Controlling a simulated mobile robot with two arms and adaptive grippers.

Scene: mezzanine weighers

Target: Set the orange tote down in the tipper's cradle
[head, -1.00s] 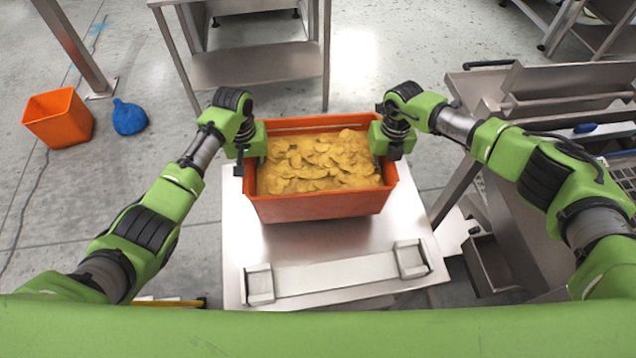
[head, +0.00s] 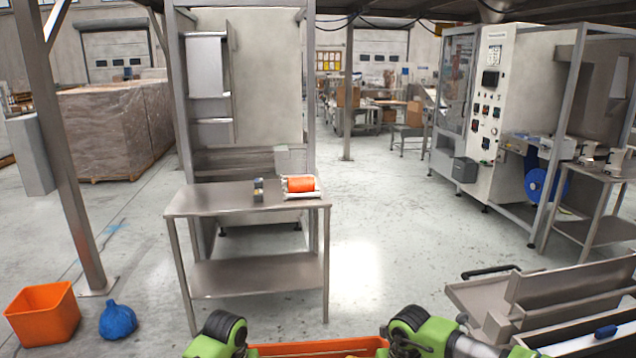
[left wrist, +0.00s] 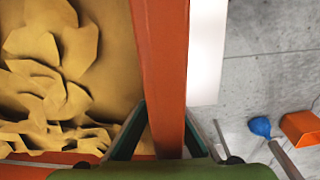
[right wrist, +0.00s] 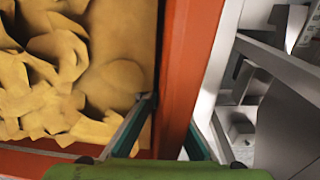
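The orange tote (left wrist: 160,50) holds a heap of yellow chip-like pieces (left wrist: 50,50). Only its far rim (head: 315,348) shows at the bottom edge of the head view. My left gripper (left wrist: 165,118) is shut on one end wall, a finger on each side. My right gripper (right wrist: 172,115) is shut on the opposite end wall (right wrist: 188,60) in the same way. In the head view only my wrists show; the fingers are below the picture. I cannot pick out the tipper's cradle for certain; whatever is under the tote is hidden.
A steel table (head: 250,197) with an orange roll (head: 299,184) stands ahead. Steel equipment with a raised tray (head: 565,283) is at right. An orange bin (head: 42,312) and blue bag (head: 117,320) lie on the floor at left. Open floor lies right of the table.

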